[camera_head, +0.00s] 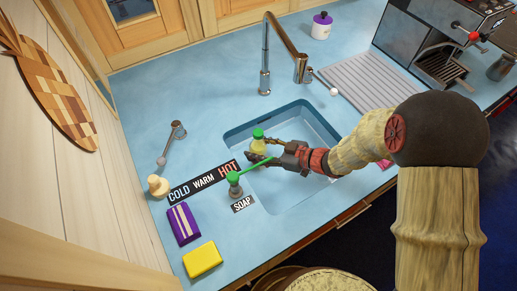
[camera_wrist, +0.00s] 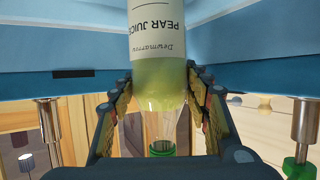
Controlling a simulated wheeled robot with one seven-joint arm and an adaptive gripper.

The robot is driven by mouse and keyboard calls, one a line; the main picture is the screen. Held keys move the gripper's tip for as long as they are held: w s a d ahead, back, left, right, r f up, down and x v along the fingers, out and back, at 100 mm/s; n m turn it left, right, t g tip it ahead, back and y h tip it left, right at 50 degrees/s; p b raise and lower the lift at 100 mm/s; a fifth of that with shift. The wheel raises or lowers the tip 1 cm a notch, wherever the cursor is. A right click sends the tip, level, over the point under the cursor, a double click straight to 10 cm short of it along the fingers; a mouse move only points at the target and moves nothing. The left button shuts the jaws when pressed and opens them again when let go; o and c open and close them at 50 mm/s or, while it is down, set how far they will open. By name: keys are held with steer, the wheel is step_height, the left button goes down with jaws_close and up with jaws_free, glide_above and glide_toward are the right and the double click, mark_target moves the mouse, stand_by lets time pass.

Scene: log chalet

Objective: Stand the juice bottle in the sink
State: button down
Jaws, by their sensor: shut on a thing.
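The juice bottle (camera_head: 258,146), pale yellow-green with a green cap, is upright over the left part of the blue sink basin (camera_head: 240,133) in the head view. My gripper (camera_head: 267,153) is shut on it from the right. In the wrist view the bottle (camera_wrist: 160,60) appears upside down, with a white pear juice label and the green cap at the bottom of the picture. The fingers (camera_wrist: 158,88) lie on both sides of its upper part. I cannot tell whether its base touches the sink floor.
A soap dispenser (camera_head: 234,186) with a long green spout stands by the sink's left edge, its spout reaching towards my gripper. A tall tap (camera_head: 267,60) stands behind the sink. A yellow sponge (camera_head: 202,259) lies front left. A ribbed drainer (camera_head: 370,85) is at right.

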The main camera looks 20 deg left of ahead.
steer(key=c, duration=0.9)
jaws_free()
steer(key=shift+f, duration=0.1)
steer(key=shift+d+r, duration=0.15)
steer(key=shift+r, duration=0.05)
steer(key=p+v, duration=0.2)
steer(key=v, duration=0.4)
steer(key=shift+d+r, duration=0.2)
steer(key=shift+d, duration=0.4)
